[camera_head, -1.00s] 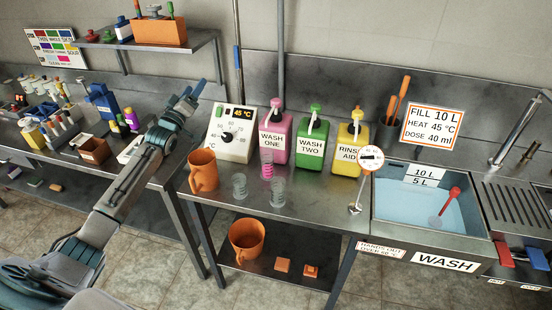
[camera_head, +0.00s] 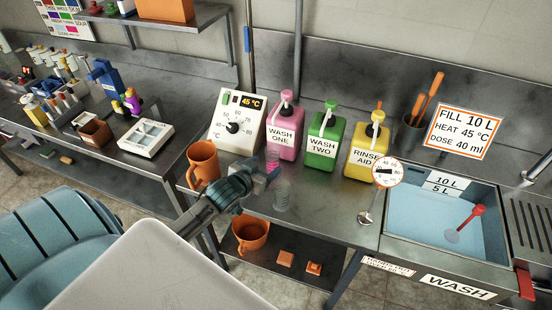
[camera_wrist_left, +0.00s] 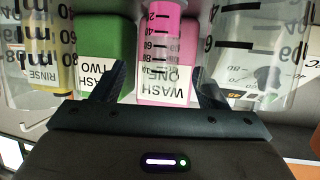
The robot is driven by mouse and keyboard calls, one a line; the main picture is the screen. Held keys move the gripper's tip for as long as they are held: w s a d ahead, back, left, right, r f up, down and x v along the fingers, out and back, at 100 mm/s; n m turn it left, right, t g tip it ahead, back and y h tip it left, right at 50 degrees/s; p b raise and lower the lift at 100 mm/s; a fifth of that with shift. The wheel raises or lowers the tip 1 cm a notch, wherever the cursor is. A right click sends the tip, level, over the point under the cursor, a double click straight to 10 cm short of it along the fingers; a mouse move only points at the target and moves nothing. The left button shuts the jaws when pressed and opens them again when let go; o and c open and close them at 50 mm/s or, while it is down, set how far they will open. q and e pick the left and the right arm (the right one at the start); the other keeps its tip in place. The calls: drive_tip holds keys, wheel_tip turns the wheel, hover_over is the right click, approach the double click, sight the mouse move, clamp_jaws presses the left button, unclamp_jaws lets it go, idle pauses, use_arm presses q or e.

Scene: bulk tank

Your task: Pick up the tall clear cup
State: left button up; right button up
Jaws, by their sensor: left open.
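A clear cup with dark graduation marks (camera_head: 281,196) stands upright near the front of the steel table. A second clear marked cup is mostly hidden behind my left gripper (camera_head: 266,176) in the head view. Both clear cups show large in the left wrist view, one at the left (camera_wrist_left: 32,40) and one at the right (camera_wrist_left: 255,45). I cannot tell which is taller. A narrow vessel with pink contents (camera_wrist_left: 160,45) shows between the fingers, beyond them. My left gripper is open and empty, low among the cups. My right gripper is out of view.
An orange jug (camera_head: 203,162) stands left of the gripper. Behind are the temperature dial box (camera_head: 238,122) and pink (camera_head: 286,130), green (camera_head: 325,137) and yellow (camera_head: 367,150) bottles. A dial-headed probe (camera_head: 387,172) and sink (camera_head: 440,225) lie right. Table front has bare room.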

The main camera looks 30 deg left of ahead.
use_arm(q)
drive_tip(key=shift+w+f, duration=0.15)
drive_tip(key=shift+w, duration=0.55)
drive_tip(key=shift+w+f, duration=0.25)
drive_tip(key=shift+w, duration=0.3)
drive_tip(key=p+x, duration=0.1)
drive_tip(key=x, duration=0.3)
drive_tip(key=shift+w+a, duration=0.1)
drive_tip(key=shift+w, duration=0.1)
drive_tip(key=shift+w+f+p, duration=0.2)
drive_tip(key=shift+w+p, duration=0.1)
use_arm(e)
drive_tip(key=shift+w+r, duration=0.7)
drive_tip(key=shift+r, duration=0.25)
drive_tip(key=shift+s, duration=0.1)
use_arm(q)
drive_tip(key=shift+s, duration=0.1)
drive_tip(key=c, duration=1.2)
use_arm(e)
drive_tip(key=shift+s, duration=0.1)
